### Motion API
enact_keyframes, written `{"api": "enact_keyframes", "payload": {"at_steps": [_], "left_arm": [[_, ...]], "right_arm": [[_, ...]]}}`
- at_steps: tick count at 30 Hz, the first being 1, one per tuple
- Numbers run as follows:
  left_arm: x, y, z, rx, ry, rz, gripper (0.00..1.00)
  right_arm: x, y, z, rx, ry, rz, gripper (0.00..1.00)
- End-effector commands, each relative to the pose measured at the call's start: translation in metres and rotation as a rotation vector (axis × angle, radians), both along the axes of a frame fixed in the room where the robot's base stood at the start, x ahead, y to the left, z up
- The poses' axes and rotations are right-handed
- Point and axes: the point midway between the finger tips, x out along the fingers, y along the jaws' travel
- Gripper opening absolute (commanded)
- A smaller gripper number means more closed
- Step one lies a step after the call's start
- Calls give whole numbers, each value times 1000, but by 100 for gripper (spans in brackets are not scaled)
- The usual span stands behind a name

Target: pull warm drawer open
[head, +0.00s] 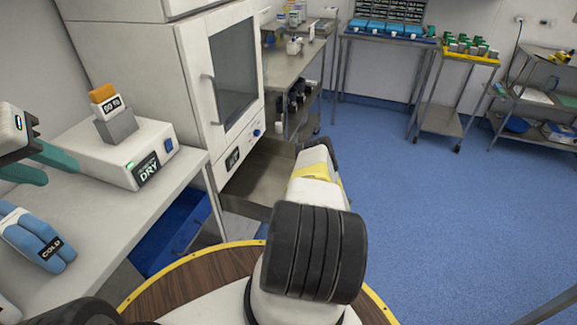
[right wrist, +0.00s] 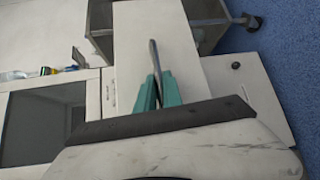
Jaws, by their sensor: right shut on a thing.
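The warm drawer (head: 268,170) is pulled out below the glass-doored cabinet, showing a grey metal interior in the head view. Its white front (right wrist: 150,25) carries a bar handle (right wrist: 153,58) in the right wrist view. My right gripper (right wrist: 157,92) has its teal fingers shut on this handle. In the head view my right arm hides these fingers and much of the drawer front. My left gripper (head: 42,165) is at the left edge, away from the drawer, with its teal fingers apart and nothing visible between them.
A white cabinet (head: 195,75) with a glass door stands above the drawer. The left bench (head: 155,205) holds a DRY-labelled device (head: 130,155) and a blue COLD pack (head: 38,238). A blue bin (head: 175,235) sits below. The blue floor (head: 450,220) on the right is clear.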

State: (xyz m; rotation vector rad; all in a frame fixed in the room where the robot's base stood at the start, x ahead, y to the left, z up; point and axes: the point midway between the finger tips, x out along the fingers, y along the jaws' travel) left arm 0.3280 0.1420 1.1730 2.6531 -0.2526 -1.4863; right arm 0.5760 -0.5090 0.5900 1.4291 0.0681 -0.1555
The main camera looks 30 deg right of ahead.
Motion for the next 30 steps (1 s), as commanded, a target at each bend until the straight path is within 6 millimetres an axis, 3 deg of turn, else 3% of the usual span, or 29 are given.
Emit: {"api": "enact_keyframes", "payload": {"at_steps": [4, 5, 6, 17, 30], "left_arm": [[0, 0, 0, 0, 0, 0, 36], [0, 0, 0, 0, 0, 0, 36], [0, 0, 0, 0, 0, 0, 36], [0, 0, 0, 0, 0, 0, 36], [0, 0, 0, 0, 0, 0, 36]], "right_arm": [[0, -1, 0, 0, 2, -2, 0], [0, -1, 0, 0, 2, -2, 15], [0, -1, -1, 0, 2, -2, 19], [-4, 0, 0, 0, 1, -1, 19], [-69, 4, 9, 1, 3, -3, 19]]}}
